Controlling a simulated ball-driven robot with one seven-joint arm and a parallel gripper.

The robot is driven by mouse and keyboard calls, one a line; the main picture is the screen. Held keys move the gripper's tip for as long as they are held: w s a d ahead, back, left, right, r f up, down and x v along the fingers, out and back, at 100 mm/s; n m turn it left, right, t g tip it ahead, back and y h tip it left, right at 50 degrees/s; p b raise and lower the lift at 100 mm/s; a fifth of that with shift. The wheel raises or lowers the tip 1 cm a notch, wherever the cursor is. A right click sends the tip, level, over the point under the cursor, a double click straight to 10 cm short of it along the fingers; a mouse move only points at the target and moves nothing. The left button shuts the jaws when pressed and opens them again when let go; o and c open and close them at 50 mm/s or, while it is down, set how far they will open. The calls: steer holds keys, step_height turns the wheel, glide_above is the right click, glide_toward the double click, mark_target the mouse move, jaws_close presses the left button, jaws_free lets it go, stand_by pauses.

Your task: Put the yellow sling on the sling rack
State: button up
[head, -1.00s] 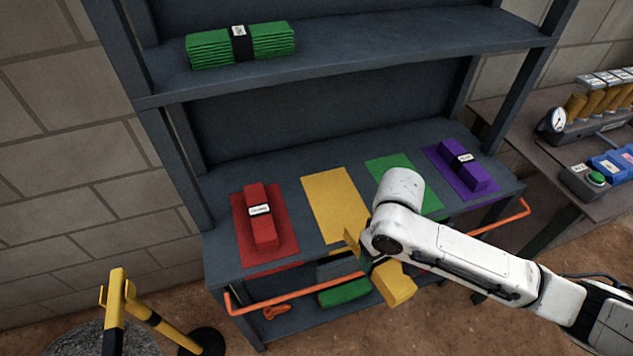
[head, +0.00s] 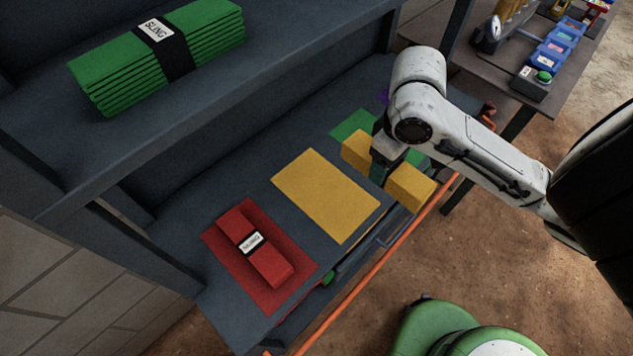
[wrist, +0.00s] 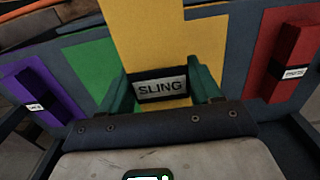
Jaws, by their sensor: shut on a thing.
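My gripper (head: 384,174) is shut on the yellow sling (head: 411,187), around its middle, with yellow ends sticking out on both sides. In the head view the sling appears in front of part of the green mat (head: 352,126), above the rack's front. The wrist view shows its black band and SLING label (wrist: 160,89) between the fingers. The sling rack (head: 215,199) has an empty yellow mat (head: 325,190) left of the gripper. A red sling (head: 240,228) lies on the red mat (head: 222,247).
A green sling (head: 190,45) lies on the upper shelf (head: 50,150). A purple sling (wrist: 36,92) lies beyond the green mat. An orange rail (head: 375,270) runs along the rack's front. A side table (head: 480,75) with a gauge and blue bins stands right.

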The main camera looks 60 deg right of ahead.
steer(key=w+a+f+b, duration=0.1)
steer(key=w+f, duration=0.1)
steer(key=w, duration=0.2)
steer(key=w+f, duration=0.3)
steer(key=w+a+f+b, duration=0.1)
steer(key=w+f, duration=0.2)
steer(key=w, duration=0.1)
steer(key=shift+w+a+f+b, duration=0.2)
steer(key=shift+w+a+b, duration=0.1)
steer(key=shift+a, duration=0.05)
steer(key=shift+w+a+f, duration=0.1)
steer(key=shift+w+f, duration=0.4)
steer(key=shift+f, duration=1.55)
steer(key=shift+f, duration=0.15)
steer(key=o, duration=1.4)
steer(key=shift+s, duration=0.1)
steer(key=shift+o, duration=0.2)
